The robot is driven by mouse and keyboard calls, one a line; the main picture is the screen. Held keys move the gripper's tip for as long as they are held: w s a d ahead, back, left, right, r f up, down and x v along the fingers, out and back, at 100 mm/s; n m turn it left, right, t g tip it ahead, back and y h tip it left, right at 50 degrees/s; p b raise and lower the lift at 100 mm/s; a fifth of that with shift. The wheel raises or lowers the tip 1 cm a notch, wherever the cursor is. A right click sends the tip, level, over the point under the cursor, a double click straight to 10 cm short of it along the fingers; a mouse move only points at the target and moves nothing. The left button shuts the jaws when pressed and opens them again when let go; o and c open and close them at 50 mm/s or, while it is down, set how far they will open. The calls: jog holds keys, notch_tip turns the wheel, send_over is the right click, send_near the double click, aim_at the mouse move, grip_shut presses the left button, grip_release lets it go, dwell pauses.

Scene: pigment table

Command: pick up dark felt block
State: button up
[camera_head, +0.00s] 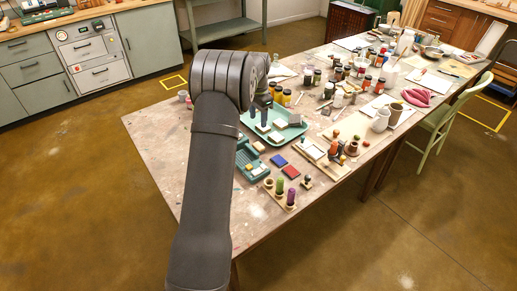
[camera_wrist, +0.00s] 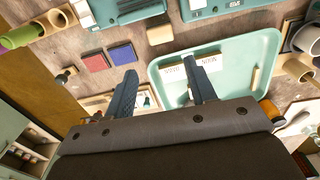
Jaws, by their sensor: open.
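My gripper (camera_head: 258,115) hangs over the near-left part of the teal tray (camera_head: 300,128) in the head view. In the wrist view, its two dark fingers (camera_wrist: 161,74) are spread wide with nothing held between them. A grey block (camera_head: 295,119), which may be the dark felt block, sits towards the right end of the tray in the head view, to the right of my fingers. I cannot make out this block in the wrist view, where the gripper body covers the lower part of the tray (camera_wrist: 265,45).
Two pale labelled pieces (camera_wrist: 205,62) lie in the tray near one finger. A blue pad (camera_head: 279,160) and a red pad (camera_head: 291,171) lie nearer. A teal rack (camera_head: 250,163) stands left of them. Jars (camera_head: 287,97) crowd beyond the tray.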

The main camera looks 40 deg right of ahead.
aim_at(259, 145)
notch_tip(259, 145, down, 14)
jog(key=shift+d+f, duration=0.1)
jog(key=c, duration=0.6)
dwell(0.4)
jog(key=shift+r, duration=0.75)
notch_tip(259, 145, up, 3)
jog(key=shift+f, duration=0.1)
jog(key=s+d+r, duration=0.1)
jog(key=s+r, duration=0.1)
jog(key=s, duration=0.1)
jog(key=s+d+r, duration=0.1)
jog(key=s+r, duration=0.1)
jog(key=s, duration=0.2)
jog(key=s+d+r, duration=0.1)
jog(key=s+r, duration=0.2)
jog(key=s, duration=0.1)
jog(key=shift+s, duration=0.15)
